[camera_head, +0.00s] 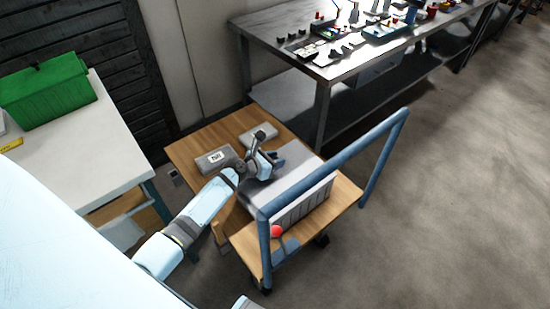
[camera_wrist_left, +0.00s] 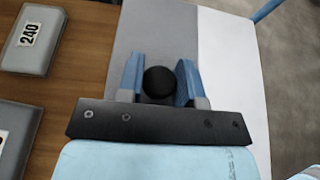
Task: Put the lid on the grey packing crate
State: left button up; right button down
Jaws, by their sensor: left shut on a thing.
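The grey packing crate (camera_head: 303,208), with a ribbed side, stands on a wooden-topped cart. A flat grey lid (camera_head: 292,171) lies over its top in the head view; I cannot tell whether it is fully seated. The lid also fills the middle of the left wrist view (camera_wrist_left: 155,35), with a darker left part and a paler right part. My left gripper (camera_head: 268,164) is over the lid. Its blue fingers (camera_wrist_left: 160,82) are shut on the lid's round black knob (camera_wrist_left: 159,82).
Two grey labelled boxes, one nearer (camera_head: 215,159) and one farther (camera_head: 258,135), lie on the cart top (camera_head: 190,148) beside the crate. The cart's blue handle (camera_head: 335,160) rises in front. A green bin (camera_head: 47,92) stands on a white table at left. A cluttered metal bench (camera_head: 280,28) is behind.

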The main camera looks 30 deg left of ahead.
pick_arm(q)
jog(key=shift+f, duration=0.2)
pick_arm(e)
jog(key=shift+r, duration=0.2)
pick_arm(q)
jog(key=o, duration=0.8)
jog(key=shift+o, duration=1.3)
pick_arm(e)
jog(key=shift+s+d+f, duration=0.25)
jog(key=shift+s+f, duration=0.05)
jog(key=shift+f, duration=0.15)
